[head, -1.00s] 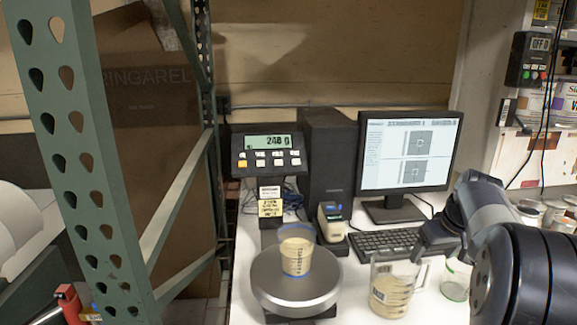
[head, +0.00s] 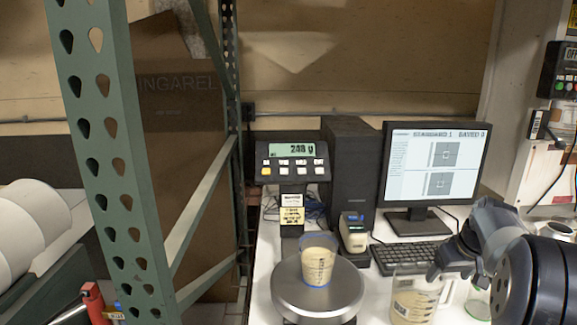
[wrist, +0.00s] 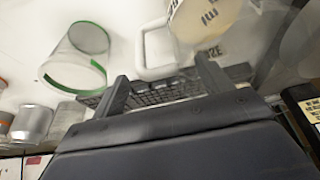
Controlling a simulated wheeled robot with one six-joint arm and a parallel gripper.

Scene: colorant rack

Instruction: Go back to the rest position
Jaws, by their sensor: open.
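My gripper (head: 452,270) is open and empty, beside the handle of a clear pitcher (head: 412,308) with beige contents that stands on the white table. In the wrist view, my two fingers (wrist: 162,84) are spread, with the pitcher's pale handle (wrist: 143,55) just beyond their tips; contact cannot be told. A clear cup of beige liquid (head: 318,262) stands on the round scale pan (head: 300,300). The scale display (head: 292,150) appears to read 248 g.
A keyboard (head: 412,253), monitor (head: 437,165) and black tower (head: 350,165) stand behind the pitcher. A green-rimmed glass (wrist: 75,72) is close to my gripper. A small label device (head: 353,235) sits by the scale. A green rack post (head: 105,150) rises at left.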

